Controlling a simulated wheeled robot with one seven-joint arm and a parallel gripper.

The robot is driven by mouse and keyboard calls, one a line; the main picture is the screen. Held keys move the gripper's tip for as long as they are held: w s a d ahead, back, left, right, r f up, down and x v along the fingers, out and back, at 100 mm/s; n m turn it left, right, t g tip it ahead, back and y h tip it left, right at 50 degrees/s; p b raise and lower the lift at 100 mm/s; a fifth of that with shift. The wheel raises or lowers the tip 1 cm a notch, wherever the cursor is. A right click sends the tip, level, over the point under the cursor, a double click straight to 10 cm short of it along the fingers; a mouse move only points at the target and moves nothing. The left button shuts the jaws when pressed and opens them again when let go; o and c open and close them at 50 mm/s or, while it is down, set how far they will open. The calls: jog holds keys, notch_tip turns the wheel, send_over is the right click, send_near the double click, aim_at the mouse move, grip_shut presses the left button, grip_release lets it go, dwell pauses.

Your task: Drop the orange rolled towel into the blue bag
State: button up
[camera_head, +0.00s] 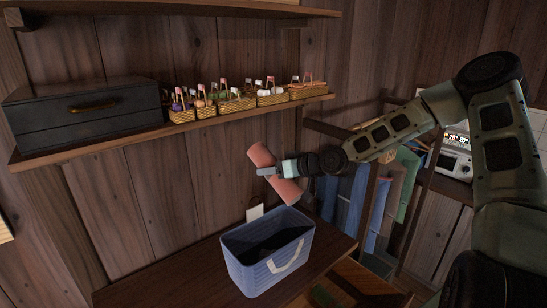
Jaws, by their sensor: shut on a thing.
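The orange rolled towel (261,155) is held in my gripper (268,171), tilted, with one end up left and the other down right. The gripper is shut around its middle. The blue bag (266,266) stands upright and open on a wooden bench, below the towel. It has a pale handle on its front side. The towel is in the air above the bag's rim, apart from it. The bag's inside is dark, and I cannot tell what it holds.
A wooden shelf (100,143) above left carries a dark drawer box (85,112) and several small baskets (237,104). Hanging cloths (363,207) are behind, right of the bag. The bench (190,280) is clear left of the bag.

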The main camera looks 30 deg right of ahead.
aim_at(275, 186)
notch_tip(275, 186, down, 6)
jog(key=b, duration=0.4)
dwell(0.3)
jog(key=o, duration=1.2)
jog(key=shift+s+d+r, duration=0.2)
jog(key=shift+s+d, duration=0.05)
jog(key=shift+s, duration=0.15)
jog(key=b+v, duration=0.3)
jog(key=v, duration=1.3)
jog(key=shift+s+d, duration=0.1)
jog(key=shift+s, duration=0.15)
